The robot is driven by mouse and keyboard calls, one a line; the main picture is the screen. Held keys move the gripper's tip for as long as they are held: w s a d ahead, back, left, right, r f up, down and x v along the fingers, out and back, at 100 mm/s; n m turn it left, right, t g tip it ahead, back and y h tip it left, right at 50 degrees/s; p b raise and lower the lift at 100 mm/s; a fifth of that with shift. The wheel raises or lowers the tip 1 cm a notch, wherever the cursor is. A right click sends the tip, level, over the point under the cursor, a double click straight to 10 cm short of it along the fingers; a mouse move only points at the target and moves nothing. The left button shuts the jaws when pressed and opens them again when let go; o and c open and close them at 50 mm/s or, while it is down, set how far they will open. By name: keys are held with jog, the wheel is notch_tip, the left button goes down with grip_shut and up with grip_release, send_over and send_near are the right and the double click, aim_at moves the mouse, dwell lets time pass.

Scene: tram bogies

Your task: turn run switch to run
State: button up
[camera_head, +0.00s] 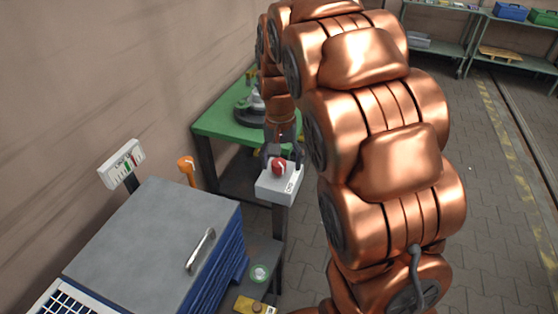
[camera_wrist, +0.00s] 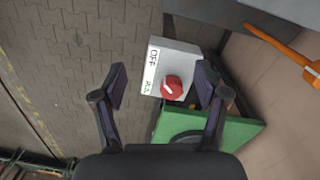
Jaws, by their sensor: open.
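The run switch is a red rotary knob (camera_wrist: 172,88) on a light grey box, with "OFF" in black and a green word, likely "RUN", on a white label (camera_wrist: 151,70). In the head view the red knob (camera_head: 278,166) sits on top of the grey box (camera_head: 277,188), which stands on a dark post. My gripper (camera_wrist: 161,85) is open, with one finger on each side of the box in the wrist view. The knob lies between the fingers, and no contact shows. In the head view my gripper (camera_head: 281,160) is right at the knob. The knob's exact pointer direction is hard to tell.
A green table (camera_head: 222,122) stands behind the box. Shelves (camera_head: 440,47) stand at the far right. Paved floor lies open at right.

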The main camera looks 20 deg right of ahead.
jog(key=m+p, duration=0.1)
jog(key=m, duration=0.1)
send_over(279, 163)
jog(key=f, duration=0.3)
jog(key=shift+s+a+t, duration=0.15)
jog(key=shift+s+t, duration=0.1)
jog(key=shift+t, duration=0.05)
jog(key=shift+w+f, duration=0.25)
jog(key=shift+w, duration=0.05)
jog(key=shift+f+p, duration=1.45)
jog(key=shift+f, duration=2.4)
jog(key=c, duration=1.2)
